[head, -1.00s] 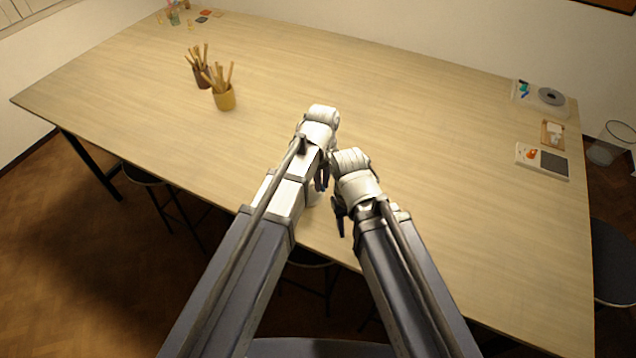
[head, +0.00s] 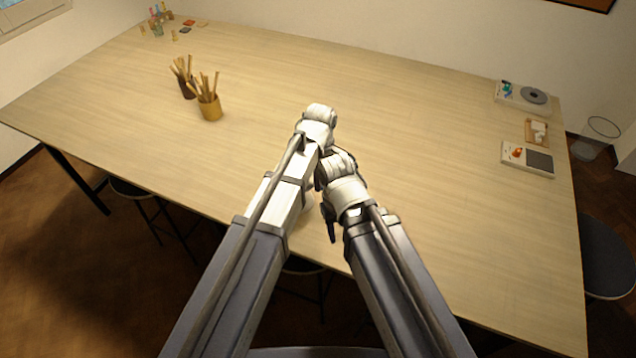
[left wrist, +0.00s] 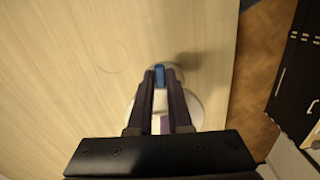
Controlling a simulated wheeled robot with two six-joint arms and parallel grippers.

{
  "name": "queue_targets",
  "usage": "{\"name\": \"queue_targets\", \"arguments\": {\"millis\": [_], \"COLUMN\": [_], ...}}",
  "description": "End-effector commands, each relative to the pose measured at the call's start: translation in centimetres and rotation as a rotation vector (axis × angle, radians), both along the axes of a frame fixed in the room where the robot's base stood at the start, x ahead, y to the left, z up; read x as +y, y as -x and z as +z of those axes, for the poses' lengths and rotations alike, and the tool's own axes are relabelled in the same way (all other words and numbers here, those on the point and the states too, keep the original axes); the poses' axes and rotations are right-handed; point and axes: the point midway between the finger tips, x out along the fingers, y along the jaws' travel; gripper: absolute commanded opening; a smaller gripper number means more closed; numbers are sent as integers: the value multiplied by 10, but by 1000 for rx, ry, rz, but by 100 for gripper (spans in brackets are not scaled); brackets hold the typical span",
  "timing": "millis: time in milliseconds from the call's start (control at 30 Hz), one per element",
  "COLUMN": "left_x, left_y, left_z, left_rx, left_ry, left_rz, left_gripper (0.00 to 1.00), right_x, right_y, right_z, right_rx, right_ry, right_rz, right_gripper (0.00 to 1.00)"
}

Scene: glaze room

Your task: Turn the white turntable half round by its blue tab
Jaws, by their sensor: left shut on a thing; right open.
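The white turntable (left wrist: 195,108) lies on the table near its edge in the left wrist view, mostly covered by my fingers. A small white part of it (head: 307,210) shows beside my left arm in the head view. The blue tab (left wrist: 160,75) is between the fingertips of my left gripper (left wrist: 160,82), which is shut on it. In the head view the tab and the left fingertips are hidden behind my arm. My right gripper (head: 330,220) is open, close beside the left one and to the right of the turntable.
Two pots of wooden tools, one dark (head: 187,87) and one yellow (head: 210,107), stand at the back left. A white board (head: 527,159), a small wooden tray (head: 536,132) and a grey ring (head: 533,95) lie at the right. The middle of the table (head: 420,130) is clear.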

Motion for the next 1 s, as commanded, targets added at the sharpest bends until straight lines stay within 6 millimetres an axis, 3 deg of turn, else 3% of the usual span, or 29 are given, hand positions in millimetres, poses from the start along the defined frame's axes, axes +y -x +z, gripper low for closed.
{"name": "queue_targets", "arguments": {"millis": [400,1000], "left_x": [-4,-4], "left_y": [-9,-10], "left_z": [0,0], "left_rx": [0,0], "left_ry": [-1,-1], "left_rz": [115,141], "left_gripper": [0,0], "right_x": [0,0], "right_y": [0,0], "right_z": [0,0], "right_rx": [0,0], "right_ry": [0,0], "right_rz": [0,0], "right_gripper": [50,50]}}
